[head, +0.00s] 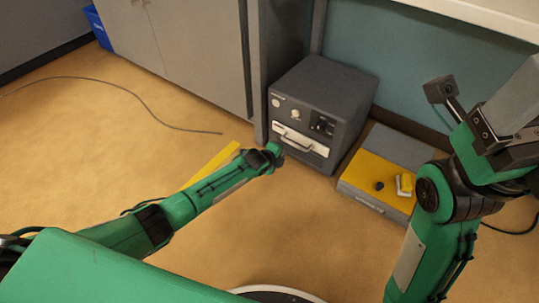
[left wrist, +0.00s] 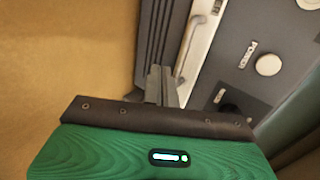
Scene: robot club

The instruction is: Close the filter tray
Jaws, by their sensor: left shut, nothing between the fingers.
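The filter tray (head: 301,141) is the pale, handled front panel low on a dark grey box-shaped machine (head: 318,95). It looks close to the machine's face; I cannot tell whether a small gap remains. My left gripper (head: 276,147) is at the left end of the tray front, its fingers small and partly hidden by the wrist. In the left wrist view, the shut, empty fingers (left wrist: 161,72) point at the machine's front beside the tray's pale panel and handle (left wrist: 204,38). Contact is unclear. My right gripper (head: 446,90) is raised at the right, away from the tray.
A grey and yellow case (head: 378,168) with small items on top stands on the floor right of the machine. Cabinets (head: 180,45) stand behind at left. A yellow strip (head: 213,163) and a cable (head: 150,108) lie on the floor. The left floor is mostly clear.

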